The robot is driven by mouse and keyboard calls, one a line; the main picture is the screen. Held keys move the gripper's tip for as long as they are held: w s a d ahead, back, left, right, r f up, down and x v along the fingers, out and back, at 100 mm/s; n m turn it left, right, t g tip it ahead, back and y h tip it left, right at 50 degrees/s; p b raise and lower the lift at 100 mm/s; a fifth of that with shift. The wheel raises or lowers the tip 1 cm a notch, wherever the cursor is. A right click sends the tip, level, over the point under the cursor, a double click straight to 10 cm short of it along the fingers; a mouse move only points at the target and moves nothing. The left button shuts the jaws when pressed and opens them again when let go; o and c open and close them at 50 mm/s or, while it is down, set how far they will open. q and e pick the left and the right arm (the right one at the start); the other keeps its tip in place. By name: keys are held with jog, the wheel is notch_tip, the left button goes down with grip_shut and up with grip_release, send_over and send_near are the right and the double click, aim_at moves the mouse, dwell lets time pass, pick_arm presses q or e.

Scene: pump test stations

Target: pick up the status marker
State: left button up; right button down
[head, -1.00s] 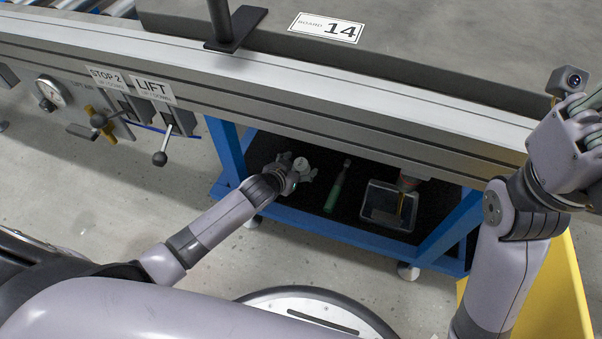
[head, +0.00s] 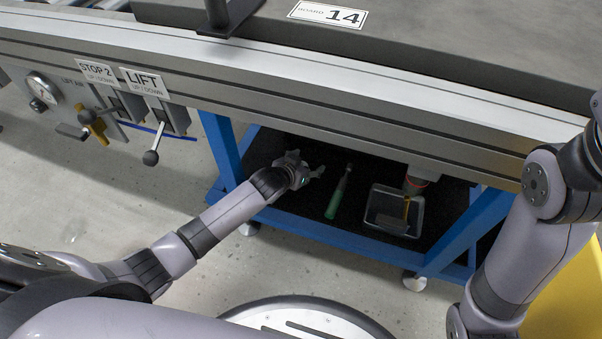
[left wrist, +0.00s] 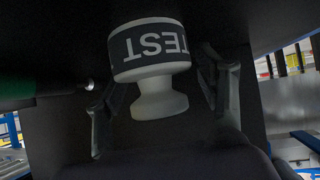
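The status marker (left wrist: 153,55) is a white knob-like piece with a dark band reading TEST, large in the left wrist view. It has a narrower neck and a flared end toward the gripper. My left gripper (left wrist: 160,85) is open, with one finger on each side of the marker; a gap shows at the sides. In the head view my left gripper (head: 308,168) is over the dark lower shelf (head: 285,215) under the bench, and the marker is hidden there. My right arm shows at the right, but its gripper is out of view.
A green-handled tool (head: 338,195) lies right of my left gripper. A grey tray (head: 372,212) with items stands further right. The bench beam (head: 300,95) runs above the shelf, and blue frame legs (head: 221,150) stand at its sides. Lift levers (head: 152,157) hang at left.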

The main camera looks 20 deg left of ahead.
pick_arm(q)
jog(key=c, duration=1.3)
jog(key=shift+c, duration=0.3)
jog(key=shift+r, duration=0.15)
